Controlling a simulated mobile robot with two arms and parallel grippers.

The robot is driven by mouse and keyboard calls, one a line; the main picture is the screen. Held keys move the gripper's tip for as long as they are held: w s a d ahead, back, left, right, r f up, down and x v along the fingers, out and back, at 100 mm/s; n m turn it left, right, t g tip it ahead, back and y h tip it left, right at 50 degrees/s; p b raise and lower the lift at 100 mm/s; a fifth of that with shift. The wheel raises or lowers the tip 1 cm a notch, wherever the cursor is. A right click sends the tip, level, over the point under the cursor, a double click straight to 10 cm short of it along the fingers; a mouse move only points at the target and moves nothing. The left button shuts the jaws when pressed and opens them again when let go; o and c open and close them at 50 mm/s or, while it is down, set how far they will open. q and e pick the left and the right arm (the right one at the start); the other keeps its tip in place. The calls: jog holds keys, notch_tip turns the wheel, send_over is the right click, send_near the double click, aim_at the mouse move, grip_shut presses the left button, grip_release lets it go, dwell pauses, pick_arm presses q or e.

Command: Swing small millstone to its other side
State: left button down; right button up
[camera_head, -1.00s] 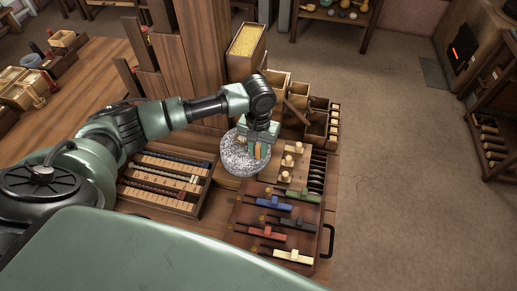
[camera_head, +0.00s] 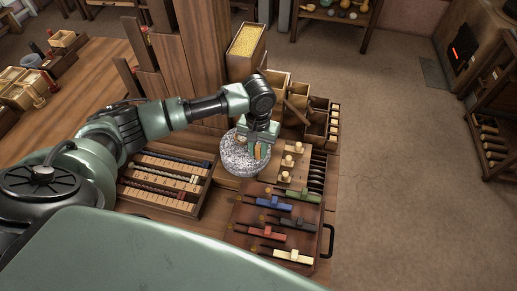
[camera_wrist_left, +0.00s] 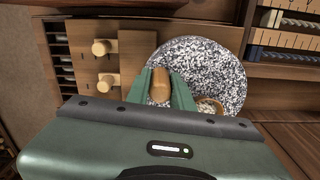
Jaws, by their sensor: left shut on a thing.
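The small millstone (camera_head: 238,158) is a round, speckled grey stone lying on the wooden bench, between a rack of rods and a board with pegs. In the left wrist view the millstone (camera_wrist_left: 205,62) fills the upper middle. A light wooden handle peg (camera_wrist_left: 161,86) stands at its edge nearest the pegged board. My left gripper (camera_head: 258,150) reaches down over the stone's right side and is shut on that handle. In the left wrist view the fingers (camera_wrist_left: 161,90) sit on both sides of the handle. My right gripper is not in view.
A rack of rods (camera_head: 160,200) stands left of the stone. A board with wooden pegs (camera_head: 270,176) lies to its right. A tray of coloured tools (camera_head: 243,212) lies in front. Wooden bins (camera_head: 318,122) and a grain box (camera_head: 233,66) stand behind.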

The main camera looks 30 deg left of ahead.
pick_arm(q)
jog(key=shift+r, duration=0.1)
dwell(0.3)
jog(key=shift+w+r+n+p, duration=0.2)
jog(key=shift+n+p, duration=0.1)
jog(key=shift+p, duration=0.35)
jog(key=w+n+p, duration=0.1)
jog(key=n+p, duration=0.2)
jog(key=p, duration=0.1)
jog(key=w+n+p, duration=0.2)
jog(key=n+p, duration=0.1)
jog(key=p, duration=0.1)
jog(key=shift+w+d, duration=0.1)
jog(key=shift+w, duration=0.1)
jog(key=w+n+p, duration=0.1)
jog(key=n, duration=0.1)
jog(key=n+p, duration=0.1)
jog(key=shift+w+a+f+n, duration=0.15)
jog(key=shift+w+a+n, duration=0.2)
jog(key=shift+w+n, duration=0.05)
jog(key=shift+w+a+f+n+p, duration=0.1)
jog(key=shift+w+a+n+p, duration=0.25)
jog(key=shift+n, duration=0.4)
jog(key=shift+w+a+n+p, duration=0.3)
jog(key=shift+w+n, duration=0.05)
jog(key=shift+n, duration=0.4)
jog(key=shift+a, duration=0.1)
jog(key=c, duration=1.2)
grip_release()
jog(key=shift+c, duration=0.2)
